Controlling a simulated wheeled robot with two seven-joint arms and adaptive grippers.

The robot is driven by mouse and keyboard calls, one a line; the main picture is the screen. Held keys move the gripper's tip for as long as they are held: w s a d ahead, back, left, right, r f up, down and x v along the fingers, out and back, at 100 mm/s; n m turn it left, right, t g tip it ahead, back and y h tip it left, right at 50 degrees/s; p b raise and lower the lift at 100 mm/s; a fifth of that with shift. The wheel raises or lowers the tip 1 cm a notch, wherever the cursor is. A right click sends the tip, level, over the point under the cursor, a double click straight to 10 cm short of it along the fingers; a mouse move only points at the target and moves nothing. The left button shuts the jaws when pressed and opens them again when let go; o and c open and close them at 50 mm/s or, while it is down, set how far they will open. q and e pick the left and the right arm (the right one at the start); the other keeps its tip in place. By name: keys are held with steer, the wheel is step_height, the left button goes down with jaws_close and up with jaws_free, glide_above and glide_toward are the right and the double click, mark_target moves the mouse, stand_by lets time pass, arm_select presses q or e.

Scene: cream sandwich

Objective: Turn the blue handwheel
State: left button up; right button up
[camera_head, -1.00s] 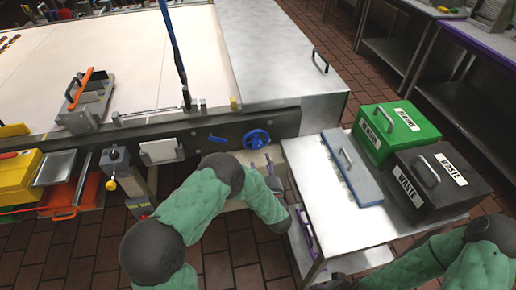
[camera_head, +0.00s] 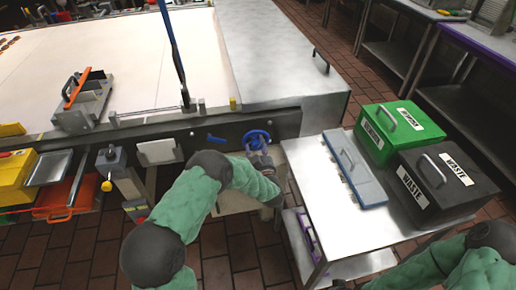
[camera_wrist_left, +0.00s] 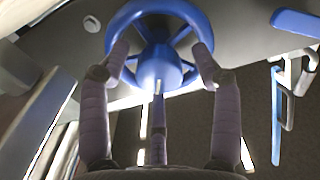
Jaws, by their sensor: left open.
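The blue handwheel (camera_head: 256,138) is mounted on the dark front panel of the large machine. In the left wrist view the handwheel (camera_wrist_left: 160,66) fills the top middle, with its rim, spokes and round hub showing. My left gripper (camera_wrist_left: 160,62) is open, with one finger on each side of the hub. The fingertips overlap the lower part of the rim in the picture; I cannot tell whether they touch it. In the head view my left gripper (camera_head: 257,152) is just below the handwheel and partly covers it. My right gripper is not in view.
A blue lever (camera_head: 216,139) sits left of the handwheel on the same panel. A metal cart (camera_head: 318,211) stands close on the right, carrying a green bin (camera_head: 395,135), a black waste bin (camera_head: 445,182) and a grey-blue case (camera_head: 355,168). Tiled floor lies below.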

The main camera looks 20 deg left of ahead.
arm_select(q)
steer(key=c, duration=1.1)
steer(key=shift+r+m, duration=0.15)
steer(key=shift+m, duration=0.15)
steer(key=shift+c, duration=0.2)
steer(key=m+p, duration=0.1)
steer(key=m, duration=0.1)
steer(key=shift+r+m+p, duration=0.15)
steer(key=shift+m+p, duration=0.15)
steer(key=m+p, duration=0.2)
steer(key=m, duration=0.2)
steer(key=shift+w, duration=0.1)
steer(key=m+p, duration=0.1)
steer(key=m, duration=0.3)
steer(key=shift+m, duration=0.4)
steer(key=shift+w+m+p, duration=0.1)
steer(key=shift+m+p, duration=0.75)
steer(key=shift+m, duration=1.05)
